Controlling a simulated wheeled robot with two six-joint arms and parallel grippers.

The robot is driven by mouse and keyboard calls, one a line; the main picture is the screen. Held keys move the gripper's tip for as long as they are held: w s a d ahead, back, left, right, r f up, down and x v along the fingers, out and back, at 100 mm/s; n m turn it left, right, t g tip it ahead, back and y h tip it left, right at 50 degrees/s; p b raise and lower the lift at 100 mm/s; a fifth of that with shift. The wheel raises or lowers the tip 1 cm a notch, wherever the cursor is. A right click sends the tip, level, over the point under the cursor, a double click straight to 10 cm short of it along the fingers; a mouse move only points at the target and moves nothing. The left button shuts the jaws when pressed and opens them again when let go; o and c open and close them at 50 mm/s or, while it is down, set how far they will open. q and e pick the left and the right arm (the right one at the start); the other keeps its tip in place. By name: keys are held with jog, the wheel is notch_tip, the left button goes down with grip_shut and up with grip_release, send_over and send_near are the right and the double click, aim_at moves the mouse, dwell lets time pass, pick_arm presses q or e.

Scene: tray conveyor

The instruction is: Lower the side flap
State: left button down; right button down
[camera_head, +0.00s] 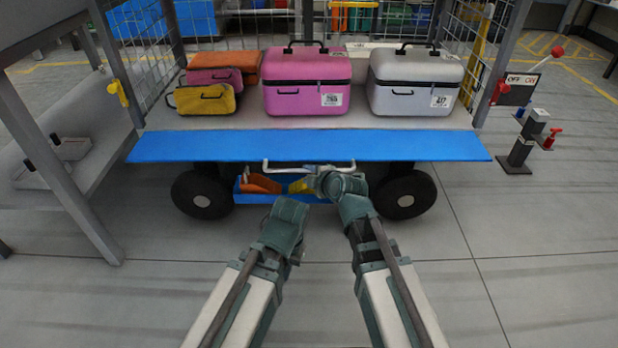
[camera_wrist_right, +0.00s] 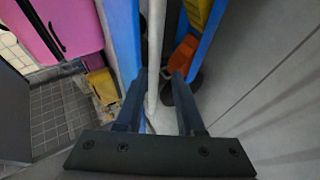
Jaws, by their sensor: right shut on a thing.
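The blue side flap (camera_head: 220,147) spans the front of the cart and sticks out toward me, close to level. A pale bar handle (camera_head: 285,169) shows under its front edge. My right gripper (camera_head: 325,178) is at the handle's right part.
On the cart deck (camera_head: 225,123) stand a pink case (camera_head: 290,95), a grey case (camera_head: 395,95) and several smaller bags. A blue bin (camera_head: 312,199) with orange and yellow things lies beneath. A post with a red-knobbed lever (camera_head: 515,155) stands right; a grey bench (camera_head: 70,185) stands left.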

pick_arm(q)
jog(key=shift+f, duration=0.6)
pick_arm(e)
jog(key=shift+s+f, duration=0.3)
jog(key=shift+f, duration=0.45)
jog(key=c, duration=0.8)
grip_release()
jog(key=shift+f, duration=0.15)
jog(key=shift+c, duration=0.2)
